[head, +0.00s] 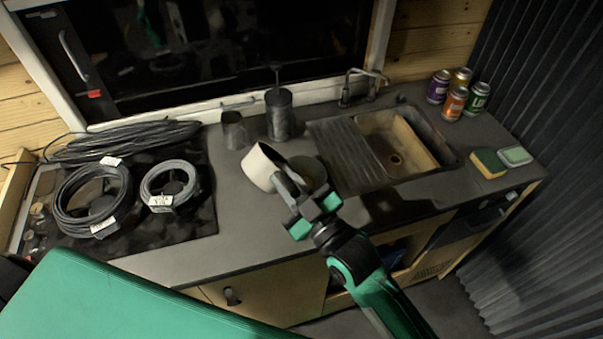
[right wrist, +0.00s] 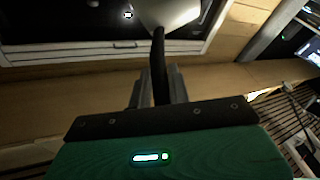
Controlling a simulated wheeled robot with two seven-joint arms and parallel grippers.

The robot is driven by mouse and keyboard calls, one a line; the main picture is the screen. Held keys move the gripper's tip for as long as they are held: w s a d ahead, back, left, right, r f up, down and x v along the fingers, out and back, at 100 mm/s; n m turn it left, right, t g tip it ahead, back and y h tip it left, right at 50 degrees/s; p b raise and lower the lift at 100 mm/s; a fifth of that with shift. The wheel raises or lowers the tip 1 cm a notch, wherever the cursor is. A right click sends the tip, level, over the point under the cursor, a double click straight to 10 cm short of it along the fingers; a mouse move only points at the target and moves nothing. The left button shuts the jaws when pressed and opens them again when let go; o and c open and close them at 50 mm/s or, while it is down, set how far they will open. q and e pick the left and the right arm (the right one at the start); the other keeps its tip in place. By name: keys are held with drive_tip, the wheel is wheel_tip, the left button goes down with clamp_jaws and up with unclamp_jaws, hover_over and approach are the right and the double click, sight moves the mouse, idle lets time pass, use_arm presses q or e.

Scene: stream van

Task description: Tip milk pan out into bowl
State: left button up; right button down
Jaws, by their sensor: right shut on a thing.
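The milk pan (head: 262,168), cream-white, is tilted in the head view above the middle of the counter. My right gripper (head: 296,191) is shut on its handle. In the right wrist view the pan (right wrist: 172,12) shows at the top, and its dark handle (right wrist: 160,62) runs down between the fingers (right wrist: 159,88). A dark round bowl (head: 312,168) stands on the counter just right of the pan, partly hidden by the pan and my right gripper. The inside of the bowl is hard to see. My left gripper is out of view.
Cable coils (head: 92,200) lie on the dark hob at left. A dark canister (head: 280,115) and a small cup (head: 235,130) stand behind the pan. The sink (head: 398,150) is at right, with several cans (head: 455,103) and a sponge (head: 488,163) beyond it.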

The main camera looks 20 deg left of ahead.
drive_tip(key=shift+w+d+r+m, duration=0.1)
drive_tip(key=shift+r+m, duration=0.05)
drive_tip(key=shift+m, duration=0.15)
drive_tip(key=shift+w+d+f+m+t+b, duration=0.25)
drive_tip(key=shift+w+d+m+t+b, duration=0.4)
drive_tip(key=shift+m, duration=0.65)
drive_tip(key=shift+w+d+r+m+h, duration=0.25)
drive_tip(key=shift+w+d+m, duration=0.25)
drive_tip(key=shift+w+m, duration=0.25)
drive_tip(key=shift+f+b, duration=0.1)
drive_tip(key=shift+b, duration=0.2)
